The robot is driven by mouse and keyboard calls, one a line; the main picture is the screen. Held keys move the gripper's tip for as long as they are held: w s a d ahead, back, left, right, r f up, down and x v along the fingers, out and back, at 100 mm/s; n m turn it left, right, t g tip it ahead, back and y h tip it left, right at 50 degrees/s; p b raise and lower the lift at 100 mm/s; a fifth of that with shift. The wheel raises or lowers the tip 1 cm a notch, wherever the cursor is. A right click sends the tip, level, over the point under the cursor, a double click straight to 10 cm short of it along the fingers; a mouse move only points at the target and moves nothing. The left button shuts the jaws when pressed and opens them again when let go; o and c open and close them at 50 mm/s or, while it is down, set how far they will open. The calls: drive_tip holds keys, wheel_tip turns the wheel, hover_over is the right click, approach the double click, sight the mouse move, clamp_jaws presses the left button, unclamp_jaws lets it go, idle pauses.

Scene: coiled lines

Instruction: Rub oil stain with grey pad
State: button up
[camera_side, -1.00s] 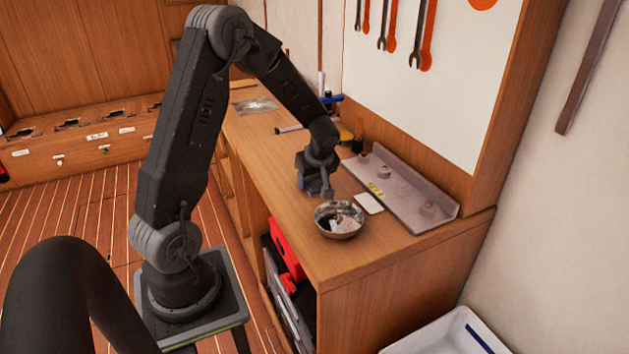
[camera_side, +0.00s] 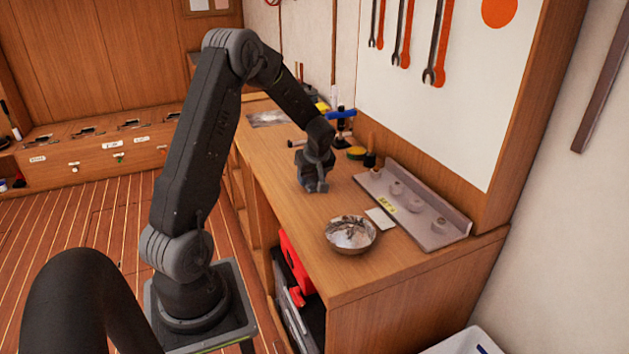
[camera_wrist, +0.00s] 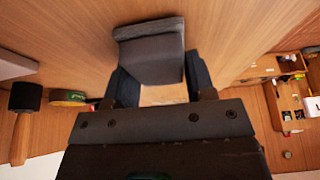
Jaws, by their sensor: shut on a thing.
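My gripper (camera_side: 315,186) is low over the wooden workbench, left of and behind the metal bowl. In the wrist view my gripper (camera_wrist: 160,92) is shut on the grey pad (camera_wrist: 150,55), a thick grey block held between the two dark fingers. The pad is at or close above the bench top; I cannot tell whether it touches. I cannot make out an oil stain for certain. A greyish shiny patch (camera_side: 268,118) lies on the bench further back, and I cannot tell what it is. The bench right under the pad is hidden.
A metal bowl (camera_side: 350,234) stands near the bench's front end, with a white card (camera_side: 380,218) beside it. A metal rail with knobs (camera_side: 412,208) runs along the wall. A blue-handled tool (camera_side: 340,114) and a green-and-yellow round thing (camera_side: 356,153) stand behind my gripper.

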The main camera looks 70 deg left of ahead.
drive_tip(key=shift+r, duration=3.9)
